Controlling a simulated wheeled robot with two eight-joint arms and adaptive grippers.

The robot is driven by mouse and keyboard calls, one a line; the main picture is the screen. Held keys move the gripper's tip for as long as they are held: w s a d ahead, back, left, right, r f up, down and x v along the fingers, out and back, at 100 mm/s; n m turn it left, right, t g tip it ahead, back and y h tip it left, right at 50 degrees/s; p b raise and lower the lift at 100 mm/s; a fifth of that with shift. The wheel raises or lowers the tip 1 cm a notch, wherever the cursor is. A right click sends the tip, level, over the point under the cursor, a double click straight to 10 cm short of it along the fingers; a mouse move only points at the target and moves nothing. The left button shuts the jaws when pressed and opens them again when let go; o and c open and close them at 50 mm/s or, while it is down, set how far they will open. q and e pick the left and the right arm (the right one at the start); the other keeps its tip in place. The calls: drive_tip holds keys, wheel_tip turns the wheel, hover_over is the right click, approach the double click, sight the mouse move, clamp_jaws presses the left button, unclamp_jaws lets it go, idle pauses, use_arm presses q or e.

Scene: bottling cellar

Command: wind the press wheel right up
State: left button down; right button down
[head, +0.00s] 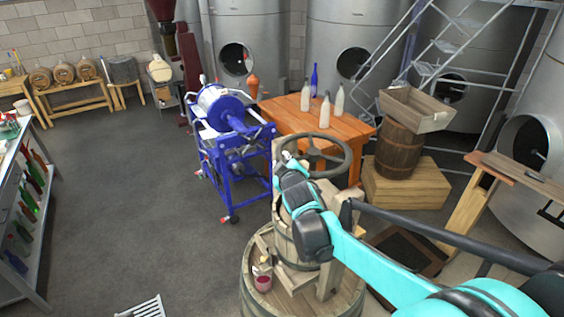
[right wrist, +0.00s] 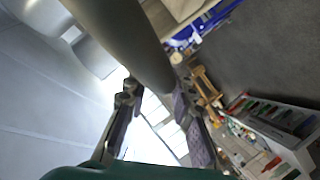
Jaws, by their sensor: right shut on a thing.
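The press wheel (head: 350,157) is a dark grey spoked handwheel, lying roughly level on top of the wooden press (head: 287,248). My right arm comes in from the right in the head view, and its gripper (head: 288,158) is shut on the left side of the wheel's rim. In the right wrist view the thick grey rim (right wrist: 130,40) runs down to the fingers (right wrist: 160,115). The arm hides much of the press and its screw below the wheel. My left gripper is not in view.
The press stands on a large barrel (head: 250,300) with a glass of red liquid (head: 262,278) on top. Behind are a blue machine (head: 235,150) and an orange table (head: 345,128) with bottles. A crate (head: 415,108) sits on a barrel to the right.

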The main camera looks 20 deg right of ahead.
drive_tip(key=shift+s+f, duration=0.1)
drive_tip(key=shift+f, duration=0.15)
drive_tip(key=c, duration=1.3)
unclamp_jaws()
drive_tip(key=shift+w+d, duration=0.1)
drive_tip(key=shift+w, duration=0.1)
drive_tip(key=v, duration=1.2)
drive_tip(key=shift+d+r, duration=0.1)
